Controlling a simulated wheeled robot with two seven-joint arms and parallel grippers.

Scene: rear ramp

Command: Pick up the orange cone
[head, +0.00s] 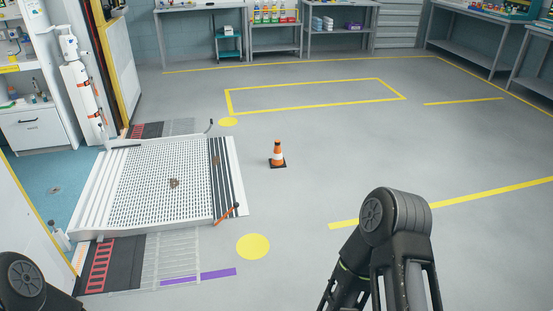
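The orange cone (277,153) stands upright on the grey floor in the middle of the head view. It has a white band and a dark square base. It is just right of the metal ramp and nothing touches it. Parts of my arms show at the bottom left and the bottom right. Neither gripper's fingertips can be seen, so their state is hidden. Both visible arm parts are well short of the cone.
A perforated metal ramp (140,190) with small brown objects lies at left, with an orange-handled bar (227,214) at its edge. Yellow floor lines and a yellow dot (253,246) mark the floor. Workbenches (272,24) stand along the back. The floor around the cone's right is clear.

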